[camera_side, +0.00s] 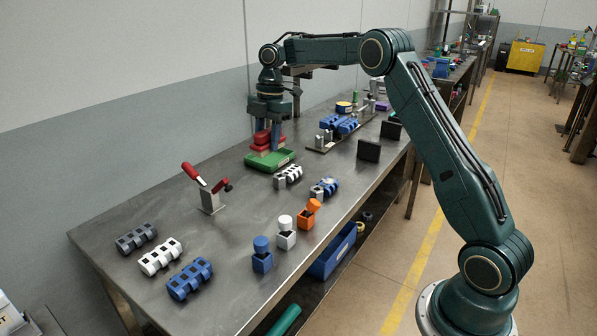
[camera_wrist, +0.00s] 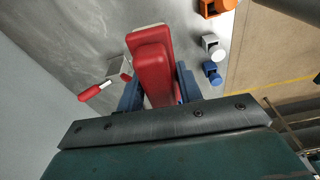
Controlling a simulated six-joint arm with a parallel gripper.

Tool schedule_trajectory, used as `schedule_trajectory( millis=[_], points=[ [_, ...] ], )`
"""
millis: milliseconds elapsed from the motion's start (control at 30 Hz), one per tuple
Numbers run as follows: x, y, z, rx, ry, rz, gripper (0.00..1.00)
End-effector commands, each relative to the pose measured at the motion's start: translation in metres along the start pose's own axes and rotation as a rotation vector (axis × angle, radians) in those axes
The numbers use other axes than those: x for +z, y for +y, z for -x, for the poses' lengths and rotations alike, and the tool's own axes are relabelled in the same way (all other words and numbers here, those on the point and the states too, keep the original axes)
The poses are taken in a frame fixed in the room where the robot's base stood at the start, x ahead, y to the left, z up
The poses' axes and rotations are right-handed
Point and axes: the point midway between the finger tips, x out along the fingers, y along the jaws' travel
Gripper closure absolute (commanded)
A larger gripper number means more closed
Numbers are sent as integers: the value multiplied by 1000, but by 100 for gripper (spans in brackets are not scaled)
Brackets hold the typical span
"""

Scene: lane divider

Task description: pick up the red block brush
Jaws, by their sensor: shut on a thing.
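A stand with a red-handled tool (camera_side: 210,198) is nearer on the bench. Blue parts on a plate (camera_side: 340,125) and dark upright plates (camera_side: 369,150) stand to the right.

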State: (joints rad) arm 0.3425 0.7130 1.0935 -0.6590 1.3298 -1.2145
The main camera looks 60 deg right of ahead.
Motion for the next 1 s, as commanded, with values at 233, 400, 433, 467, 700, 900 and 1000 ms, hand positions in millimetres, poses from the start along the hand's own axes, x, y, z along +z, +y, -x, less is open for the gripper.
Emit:
schedule_trajectory(
  millis=[233, 400, 433, 467, 700, 900, 1000],
  points=[
    [0, 0, 8, 0, -3, 0, 87],
    [0, -1, 10, -1, -4, 0, 87],
    [0, -1, 10, 0, -4, 0, 87],
    [0, -1, 10, 0, -4, 0, 87],
    [-1, -1, 10, 0, -4, 1, 87],
    [-1, -1, 10, 0, -4, 1, 80],
    [-1, -1, 10, 0, -4, 1, 82]
  ],
)
